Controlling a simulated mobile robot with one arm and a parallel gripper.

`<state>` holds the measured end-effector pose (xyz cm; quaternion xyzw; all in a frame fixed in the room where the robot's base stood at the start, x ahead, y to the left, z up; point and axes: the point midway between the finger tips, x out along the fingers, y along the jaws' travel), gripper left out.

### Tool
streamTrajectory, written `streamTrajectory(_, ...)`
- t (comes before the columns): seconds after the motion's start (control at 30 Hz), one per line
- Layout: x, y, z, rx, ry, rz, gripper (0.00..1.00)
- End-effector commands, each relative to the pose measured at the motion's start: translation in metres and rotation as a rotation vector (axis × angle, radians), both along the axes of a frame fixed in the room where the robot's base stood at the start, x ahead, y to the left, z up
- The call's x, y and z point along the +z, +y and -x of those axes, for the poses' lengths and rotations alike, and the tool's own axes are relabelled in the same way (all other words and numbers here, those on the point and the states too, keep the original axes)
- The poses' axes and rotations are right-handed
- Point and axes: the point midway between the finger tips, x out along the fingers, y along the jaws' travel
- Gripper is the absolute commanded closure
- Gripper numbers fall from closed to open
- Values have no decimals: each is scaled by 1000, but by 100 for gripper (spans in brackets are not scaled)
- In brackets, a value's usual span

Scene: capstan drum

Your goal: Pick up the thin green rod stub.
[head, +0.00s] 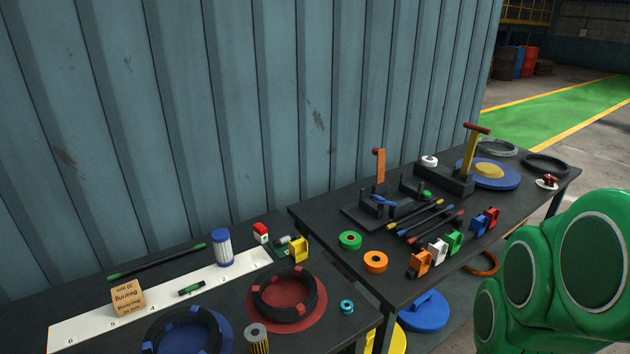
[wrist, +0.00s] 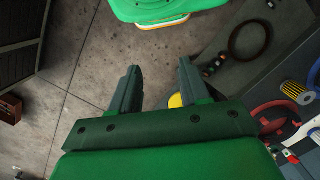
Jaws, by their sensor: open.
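A short, thin dark stub with green ends (head: 191,288) lies on the white marked strip (head: 92,325) on the near-left table, in the head view. A much longer dark rod with green ends (head: 157,262) lies behind it, near the wall. I cannot make out the stub in the wrist view. My gripper (wrist: 158,78) is open and empty in the wrist view, its two dark fingers apart above the floor beside a table. In the head view only my green arm shows at the right; the gripper is out of sight there.
By the stub stand a bearing box (head: 125,298) and a blue-white cylinder (head: 222,248). A red plate with a black ring (head: 318,322) lies to the right. The right table (head: 335,240) holds rods, clips and rings. A corrugated wall (head: 180,120) stands behind.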

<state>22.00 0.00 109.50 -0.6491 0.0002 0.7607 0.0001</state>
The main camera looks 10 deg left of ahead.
Motion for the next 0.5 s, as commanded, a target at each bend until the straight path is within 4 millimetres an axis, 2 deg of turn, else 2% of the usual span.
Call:
streamTrajectory(0.17,0,0,-1,-1,0,0,54)
streamTrajectory(0.27,3,2,-10,-10,0,5,54)
streamTrajectory(0.5,18,15,-61,-80,-12,28,54)
